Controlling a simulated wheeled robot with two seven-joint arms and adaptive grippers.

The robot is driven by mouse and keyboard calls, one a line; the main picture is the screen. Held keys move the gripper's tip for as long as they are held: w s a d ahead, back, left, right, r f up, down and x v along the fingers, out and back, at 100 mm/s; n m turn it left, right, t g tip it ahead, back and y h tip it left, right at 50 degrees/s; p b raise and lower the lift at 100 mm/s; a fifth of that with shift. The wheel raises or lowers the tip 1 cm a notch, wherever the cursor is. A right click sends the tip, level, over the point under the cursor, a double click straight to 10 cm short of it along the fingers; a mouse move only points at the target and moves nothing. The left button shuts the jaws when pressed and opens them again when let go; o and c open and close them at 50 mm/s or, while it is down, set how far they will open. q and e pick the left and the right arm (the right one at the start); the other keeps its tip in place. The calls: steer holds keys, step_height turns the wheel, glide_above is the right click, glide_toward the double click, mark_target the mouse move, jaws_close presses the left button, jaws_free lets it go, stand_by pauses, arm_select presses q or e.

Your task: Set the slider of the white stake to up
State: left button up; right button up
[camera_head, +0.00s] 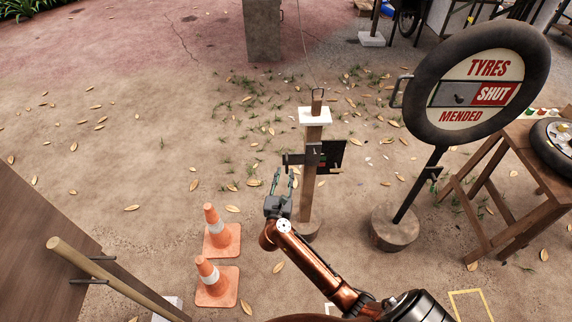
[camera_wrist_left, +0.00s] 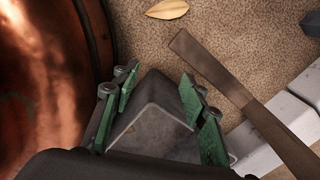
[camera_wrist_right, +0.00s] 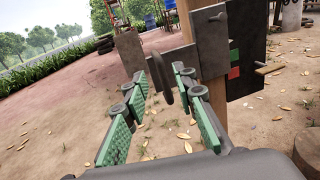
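The white stake is a wooden post with a white cap (camera_head: 314,116) and a metal loop on top, upright on a round base. A dark metal slider fitting (camera_head: 313,155) crosses its upper part. In the right wrist view its grey plate (camera_wrist_right: 211,35) lies against the post, with a dark upright handle (camera_wrist_right: 167,82) to its left. My right gripper (camera_head: 283,176) is open just left of and below the fitting. The handle appears between its fingers; contact cannot be told.
A dark panel with green and red patches (camera_wrist_right: 234,62) and a wooden peg (camera_wrist_right: 268,68) sit right of the post. A tyre sign (camera_head: 478,92) stands right, by a wooden table (camera_head: 537,150). Traffic cones (camera_head: 221,238) stand left of my right arm.

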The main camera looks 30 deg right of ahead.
mark_target(287, 164)
steer(key=b+x, duration=0.1)
steer(key=x, duration=0.5)
steer(key=shift+w+d, duration=0.1)
steer(key=shift+w, duration=0.05)
steer(key=shift+c, duration=0.7)
steer(key=shift+f, duration=0.1)
steer(key=c, duration=0.5)
jaws_close()
steer(key=shift+d, duration=0.15)
